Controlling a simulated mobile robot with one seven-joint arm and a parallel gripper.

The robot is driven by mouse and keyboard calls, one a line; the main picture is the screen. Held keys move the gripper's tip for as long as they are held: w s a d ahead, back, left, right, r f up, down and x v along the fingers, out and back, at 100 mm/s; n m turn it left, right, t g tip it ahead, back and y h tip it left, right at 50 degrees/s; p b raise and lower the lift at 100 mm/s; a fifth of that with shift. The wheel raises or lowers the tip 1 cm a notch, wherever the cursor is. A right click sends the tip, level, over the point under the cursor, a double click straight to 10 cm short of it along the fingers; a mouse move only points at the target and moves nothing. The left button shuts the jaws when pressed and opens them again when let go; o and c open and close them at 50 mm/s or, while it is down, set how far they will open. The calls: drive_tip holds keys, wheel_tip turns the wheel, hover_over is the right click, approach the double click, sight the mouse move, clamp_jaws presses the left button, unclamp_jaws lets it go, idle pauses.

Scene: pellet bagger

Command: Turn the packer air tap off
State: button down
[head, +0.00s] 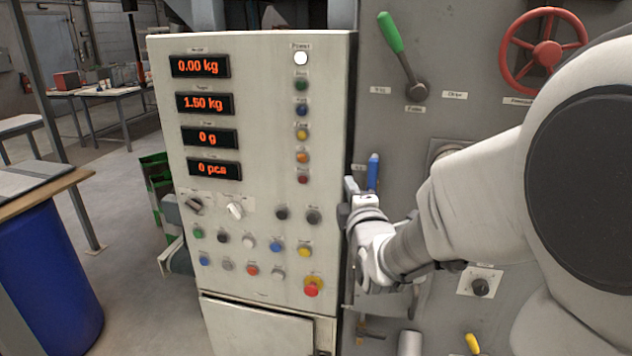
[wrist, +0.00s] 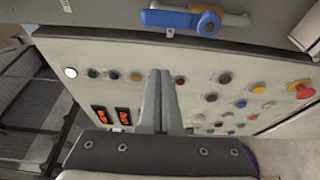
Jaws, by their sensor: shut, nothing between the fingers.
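A blue-handled tap (head: 373,170) is on the grey machine wall just right of the control cabinet. Its handle points up in the head view. In the wrist view the blue handle (wrist: 170,19) lies roughly along its pale pipe, near the top edge. No readable label names it as the packer air tap. My gripper (head: 349,188) is beside the cabinet's right edge, left of and below the blue handle. In the wrist view its fingers (wrist: 161,75) are together and empty, apart from the handle, with the cabinet panel behind them. My forearm hides part of the wall below the tap.
The control cabinet (head: 255,120) has displays, buttons and a red emergency stop (head: 312,287). A green lever (head: 392,35) and red handwheel (head: 545,52) are higher on the wall. A yellow handle (head: 471,342) is low down. Open floor lies left, beyond a blue drum (head: 48,275).

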sight(372, 180)
drive_tip(key=w+d+p, duration=0.1)
drive_tip(key=w+d, duration=0.2)
drive_tip(key=w, duration=0.2)
drive_tip(key=shift+d+p, duration=0.35)
drive_tip(key=shift+p, duration=0.05)
drive_tip(key=shift+w, duration=0.2)
drive_tip(key=shift+b, duration=0.5)
drive_tip(key=shift+s+d, duration=0.1)
